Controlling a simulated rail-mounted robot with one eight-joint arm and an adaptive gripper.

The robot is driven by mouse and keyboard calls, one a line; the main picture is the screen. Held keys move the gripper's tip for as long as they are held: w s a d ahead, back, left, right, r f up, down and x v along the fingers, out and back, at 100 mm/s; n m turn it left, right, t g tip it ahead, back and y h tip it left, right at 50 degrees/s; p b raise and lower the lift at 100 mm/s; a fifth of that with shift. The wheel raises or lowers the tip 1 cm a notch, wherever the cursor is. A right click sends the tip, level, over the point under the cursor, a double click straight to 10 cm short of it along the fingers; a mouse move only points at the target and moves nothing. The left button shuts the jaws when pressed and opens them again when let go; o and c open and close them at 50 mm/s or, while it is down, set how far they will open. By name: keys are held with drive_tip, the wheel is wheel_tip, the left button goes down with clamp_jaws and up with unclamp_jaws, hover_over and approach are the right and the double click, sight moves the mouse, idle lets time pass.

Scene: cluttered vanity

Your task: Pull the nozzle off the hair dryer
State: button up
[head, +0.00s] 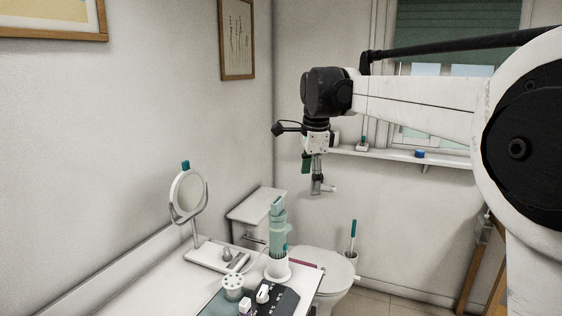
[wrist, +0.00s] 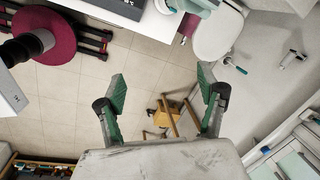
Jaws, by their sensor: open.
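The teal hair dryer (head: 278,228) stands upright in a white holder (head: 277,268) at the right end of the vanity. I cannot make out clearly where its nozzle joins the body. In the wrist view, a teal part that looks like the dryer (wrist: 200,5) is cut off by the top edge. My gripper (head: 314,175) hangs above and to the right of the dryer in the head view, apart from it. In the wrist view, its green-padded fingers (wrist: 162,90) are spread wide with nothing between them.
A round mirror (head: 188,195) stands on the vanity (head: 110,290) left of the dryer. A white cup (head: 232,285) and a dark tray (head: 285,302) lie in front. A toilet (head: 325,270) and a brush (head: 352,240) are right. A wooden stool (wrist: 165,115) stands below.

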drive_tip(key=w+a+m+g+p, duration=0.1)
drive_tip(key=w+a+m+p, duration=0.2)
drive_tip(key=w+a, duration=0.25)
drive_tip(key=m+g+p, duration=0.1)
drive_tip(key=m+p, duration=0.1)
drive_tip(key=m, duration=0.1)
hover_over(278, 200)
drive_tip(key=f, duration=0.2)
drive_tip(key=shift+a+f, duration=0.1)
drive_tip(key=shift+f, duration=0.25)
wheel_tip(278, 200, down, 13)
drive_tip(key=shift+f+p, duration=0.1)
drive_tip(key=shift+p, duration=0.7)
drive_tip(key=c, duration=1.2)
drive_tip(key=shift+r+p, duration=0.45)
drive_tip(key=shift+r, duration=0.85)
drive_tip(key=shift+r, duration=0.15)
drive_tip(key=shift+r+p, duration=0.95)
drive_tip(key=shift+r, duration=1.4)
